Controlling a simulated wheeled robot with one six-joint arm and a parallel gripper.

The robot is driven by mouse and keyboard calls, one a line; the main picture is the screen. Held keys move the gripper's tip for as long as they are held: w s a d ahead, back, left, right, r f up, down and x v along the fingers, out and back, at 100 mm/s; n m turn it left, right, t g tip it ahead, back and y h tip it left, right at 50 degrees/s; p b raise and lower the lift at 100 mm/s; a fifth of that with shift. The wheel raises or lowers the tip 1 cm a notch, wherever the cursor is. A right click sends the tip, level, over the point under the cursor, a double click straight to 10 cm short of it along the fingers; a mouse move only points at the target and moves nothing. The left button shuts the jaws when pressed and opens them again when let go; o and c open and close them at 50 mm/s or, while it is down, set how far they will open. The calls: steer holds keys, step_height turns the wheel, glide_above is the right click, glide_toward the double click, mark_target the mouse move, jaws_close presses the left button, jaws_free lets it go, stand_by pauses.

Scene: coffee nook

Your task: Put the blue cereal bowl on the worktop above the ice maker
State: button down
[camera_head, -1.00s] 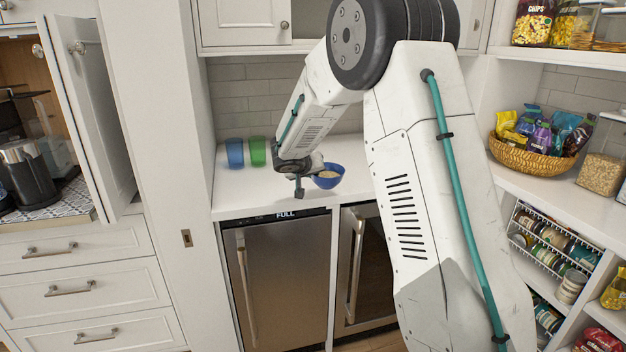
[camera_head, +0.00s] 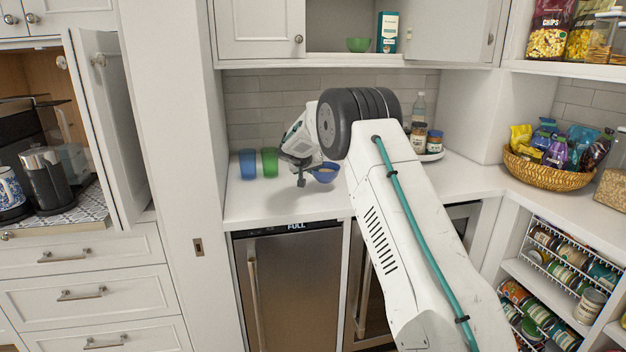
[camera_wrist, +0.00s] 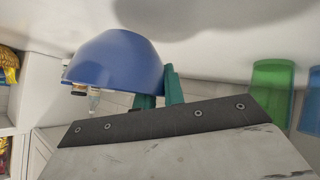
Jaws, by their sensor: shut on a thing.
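The blue cereal bowl (camera_head: 326,175) is in my gripper (camera_head: 311,171), over the worktop (camera_head: 270,205) above the ice maker (camera_head: 293,290), whose panel reads FULL. In the wrist view the blue bowl (camera_wrist: 115,60) fills the upper left, with the picture upside down. The teal fingers of my gripper (camera_wrist: 160,92) are shut on its rim. A shadow lies on the worktop by the bowl's base; the bowl looks close above the surface, but I cannot tell whether it touches.
A blue cup (camera_head: 248,164) and a green cup (camera_head: 270,162) stand left of the bowl. Jars (camera_head: 426,138) and a bottle stand at the back right. A snack basket (camera_head: 548,172) is farther right. A cabinet above is open. The worktop's front left is clear.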

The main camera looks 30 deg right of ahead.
steer(key=shift+f, duration=1.65)
steer(key=shift+f, duration=0.1)
steer(key=c, duration=1.5)
jaws_free()
